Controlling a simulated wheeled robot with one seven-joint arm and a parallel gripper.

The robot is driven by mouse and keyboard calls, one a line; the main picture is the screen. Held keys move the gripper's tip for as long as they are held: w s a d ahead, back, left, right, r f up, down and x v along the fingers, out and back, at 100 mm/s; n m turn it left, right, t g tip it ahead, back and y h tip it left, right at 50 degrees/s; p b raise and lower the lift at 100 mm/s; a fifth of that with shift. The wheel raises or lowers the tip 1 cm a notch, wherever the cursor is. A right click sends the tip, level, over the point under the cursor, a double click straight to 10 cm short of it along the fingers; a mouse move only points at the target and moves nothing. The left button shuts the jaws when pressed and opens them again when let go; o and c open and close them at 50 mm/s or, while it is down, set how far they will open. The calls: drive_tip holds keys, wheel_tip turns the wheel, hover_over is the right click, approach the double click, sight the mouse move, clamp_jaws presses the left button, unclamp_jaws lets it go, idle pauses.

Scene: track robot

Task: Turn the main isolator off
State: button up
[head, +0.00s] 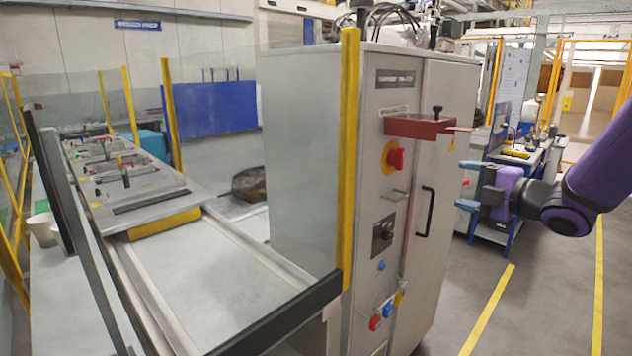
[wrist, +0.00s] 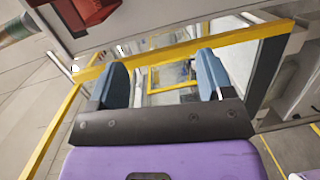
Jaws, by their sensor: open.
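The main isolator appears to be the red rotary handle (head: 396,158) on a yellow plate, high on the front of the grey cabinet (head: 400,270). It sits just below and left of a red bracket (head: 418,127). The exact handle angle is hard to read. My gripper (head: 467,186) is open and empty, to the right of the handle and apart from it, in front of the cabinet door. In the wrist view my gripper (wrist: 162,82) has nothing between its blue fingers. A red part shows at the top left there; I cannot tell which part it is.
The red bracket juts out above the handle. A black rotary knob (head: 383,235), a blue button (head: 381,266) and a black door handle (head: 426,211) are on the cabinet front. A yellow post (head: 348,160) and clear guard stand left.

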drive_tip(key=s+d+r+m+g+h, duration=0.1)
drive_tip(key=s+d+r+m+h, duration=0.15)
drive_tip(key=s+m+h, duration=0.45)
drive_tip(key=s+d+r+m+g+h, duration=0.1)
drive_tip(key=s+d+r+m+h, duration=0.2)
drive_tip(key=m, duration=0.5)
drive_tip(key=s+a+f+m+g, duration=0.1)
drive_tip(key=s+a+m+g, duration=0.2)
drive_tip(key=s, duration=0.7)
drive_tip(key=s+a+f+m+g, duration=0.1)
drive_tip(key=s+a+m+g, duration=0.2)
drive_tip(key=s+m, duration=0.3)
drive_tip(key=s, duration=0.3)
drive_tip(key=shift+s+a+m+g, duration=0.15)
drive_tip(key=shift+s+m+g, duration=0.15)
drive_tip(key=shift+s, duration=0.05)
